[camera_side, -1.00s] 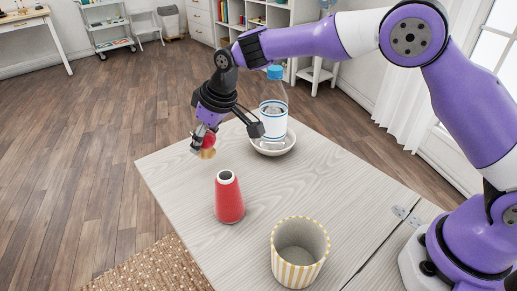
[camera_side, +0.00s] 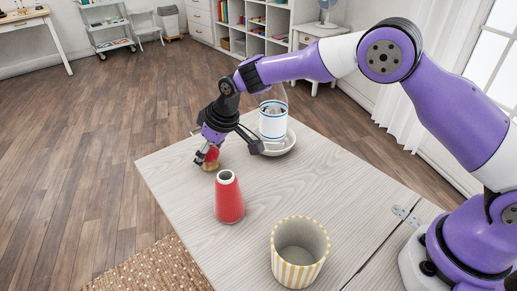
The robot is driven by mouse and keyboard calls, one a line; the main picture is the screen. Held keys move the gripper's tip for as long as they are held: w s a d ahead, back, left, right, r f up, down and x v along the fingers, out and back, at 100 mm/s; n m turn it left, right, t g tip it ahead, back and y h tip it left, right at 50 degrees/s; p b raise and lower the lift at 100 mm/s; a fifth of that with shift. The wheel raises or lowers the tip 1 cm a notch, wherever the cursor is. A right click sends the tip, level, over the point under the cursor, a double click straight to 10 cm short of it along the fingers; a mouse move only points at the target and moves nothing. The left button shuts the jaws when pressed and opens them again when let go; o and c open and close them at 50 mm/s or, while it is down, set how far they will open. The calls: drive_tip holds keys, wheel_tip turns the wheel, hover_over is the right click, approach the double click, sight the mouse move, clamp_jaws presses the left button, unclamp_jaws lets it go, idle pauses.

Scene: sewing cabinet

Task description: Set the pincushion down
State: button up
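The pincushion (camera_side: 211,163), a small red thing with a tan lower part, is at my gripper (camera_side: 208,157) near the far left edge of the table. My gripper points down and its fingers are around the pincushion, partly hiding it. The pincushion is low, at or just above the table top (camera_side: 290,195); I cannot tell whether it touches.
A red thread cone (camera_side: 229,200) stands upright close in front of the pincushion. A yellow-striped cup (camera_side: 298,258) is at the front. The table's middle right is clear.

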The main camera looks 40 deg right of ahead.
drive_tip(key=shift+r, duration=0.1)
drive_tip(key=shift+r, duration=0.35)
drive_tip(key=s+d+f+v, duration=0.1)
drive_tip(key=v, duration=0.7)
drive_tip(key=s+d+v, duration=0.1)
drive_tip(key=d+v, duration=0.1)
drive_tip(key=v, duration=0.7)
drive_tip(key=s+d+m, duration=0.1)
drive_tip(key=s+d, duration=0.2)
drive_tip(key=s, duration=0.3)
drive_tip(key=s+d+m+t+h, duration=0.1)
drive_tip(key=s+d+m, duration=0.1)
drive_tip(key=s, duration=0.5)
drive_tip(key=s+d+m+h, duration=0.1)
drive_tip(key=s+d+m, duration=0.1)
drive_tip(key=s+d, duration=0.2)
drive_tip(key=shift+s+d, duration=0.25)
drive_tip(key=shift+s, duration=0.9)
